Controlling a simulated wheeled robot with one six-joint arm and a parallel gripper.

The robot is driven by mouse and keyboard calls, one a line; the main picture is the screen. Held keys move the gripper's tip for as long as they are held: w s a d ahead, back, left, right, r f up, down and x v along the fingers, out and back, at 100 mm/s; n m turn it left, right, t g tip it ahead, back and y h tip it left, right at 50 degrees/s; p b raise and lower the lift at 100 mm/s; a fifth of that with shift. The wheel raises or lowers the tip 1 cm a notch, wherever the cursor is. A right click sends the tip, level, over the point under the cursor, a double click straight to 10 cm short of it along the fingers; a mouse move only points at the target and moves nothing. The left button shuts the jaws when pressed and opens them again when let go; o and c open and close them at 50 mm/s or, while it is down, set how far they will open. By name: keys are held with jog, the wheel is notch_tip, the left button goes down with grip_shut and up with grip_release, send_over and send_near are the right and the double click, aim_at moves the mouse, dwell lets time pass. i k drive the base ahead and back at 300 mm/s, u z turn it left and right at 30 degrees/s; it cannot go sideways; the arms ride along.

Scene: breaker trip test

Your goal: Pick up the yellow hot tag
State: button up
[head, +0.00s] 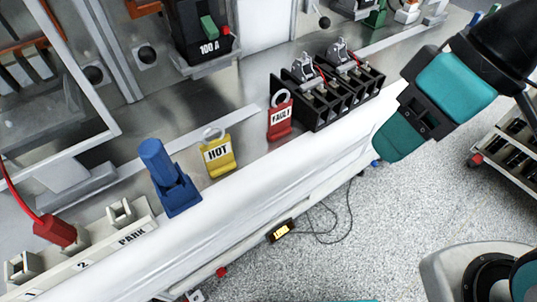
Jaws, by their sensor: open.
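The yellow hot tag (218,156) stands on the bench near its front edge, its black HOT lettering facing me and a pale ring at its top. My gripper (405,128) is at the upper right, to the right of the black terminal blocks and well apart from the tag. It is open; I see nothing held in it, though its fingertips show only in part.
A red FAULT tag (280,116) stands right of the yellow tag. A blue plug (169,180) stands close on its left. Black terminal blocks (326,92) lie between my gripper and the tags. A PARK holder (132,236) with a red plug (54,230) is lower left.

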aim_at(217, 156)
jog(key=z, duration=0.25)
jog(key=k, duration=1)
jog(key=u, duration=0.3)
